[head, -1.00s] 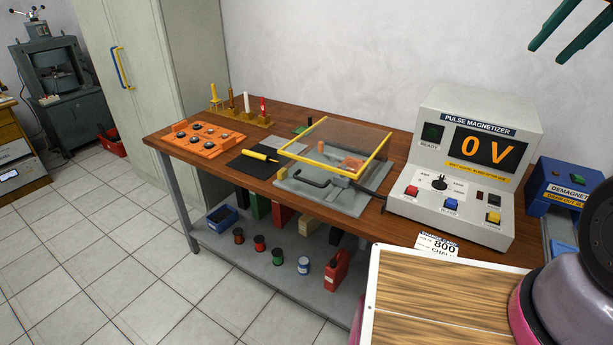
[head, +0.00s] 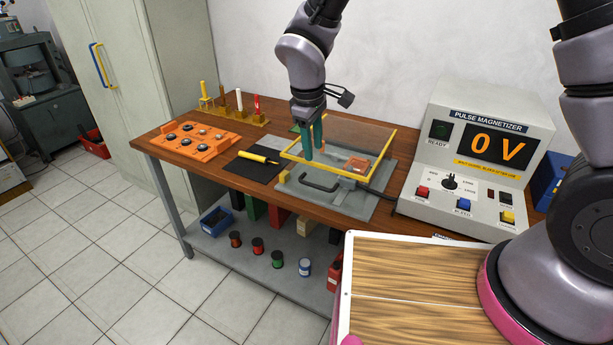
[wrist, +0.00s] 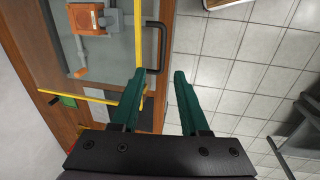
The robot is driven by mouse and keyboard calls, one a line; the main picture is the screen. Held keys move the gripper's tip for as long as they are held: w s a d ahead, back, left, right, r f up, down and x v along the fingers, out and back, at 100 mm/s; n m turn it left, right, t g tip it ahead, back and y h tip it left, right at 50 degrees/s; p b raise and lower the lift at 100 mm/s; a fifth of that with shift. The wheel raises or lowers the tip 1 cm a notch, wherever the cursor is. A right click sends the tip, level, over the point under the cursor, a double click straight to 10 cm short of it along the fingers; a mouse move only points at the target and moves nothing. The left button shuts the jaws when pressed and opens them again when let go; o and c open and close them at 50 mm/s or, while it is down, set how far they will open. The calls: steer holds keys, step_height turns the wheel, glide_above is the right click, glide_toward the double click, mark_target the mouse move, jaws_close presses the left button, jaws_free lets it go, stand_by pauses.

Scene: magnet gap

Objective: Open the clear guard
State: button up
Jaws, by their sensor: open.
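The clear guard (head: 352,134) is a transparent panel with a yellow frame. It lies about level over a grey fixture (head: 350,208) on the bench. A black U-shaped handle (head: 318,186) sticks out from its front edge. In the wrist view, the handle (wrist: 161,48) stands beside the yellow front bar (wrist: 137,45). My gripper (head: 314,155) points down at the left part of the guard, its green fingers overlapping the panel in the head view. In the wrist view, my gripper (wrist: 158,75) is open and empty, with the handle just beyond and between its fingertips. Contact cannot be told.
An orange block (head: 357,164) shows under the panel. A yellow-handled tool (head: 258,157) on a black mat and an orange tray (head: 190,138) lie to the left. The pulse magnetizer (head: 470,165) stands to the right and reads 0 V. Open floor lies before the bench.

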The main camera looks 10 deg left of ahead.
mark_target(314, 186)
steer(key=f, duration=0.3)
steer(key=w+f, duration=0.1)
steer(key=f, duration=0.7)
steer(key=shift+w+f, duration=0.15)
steer(key=shift+w, duration=0.15)
jaws_close()
stand_by(1.0)
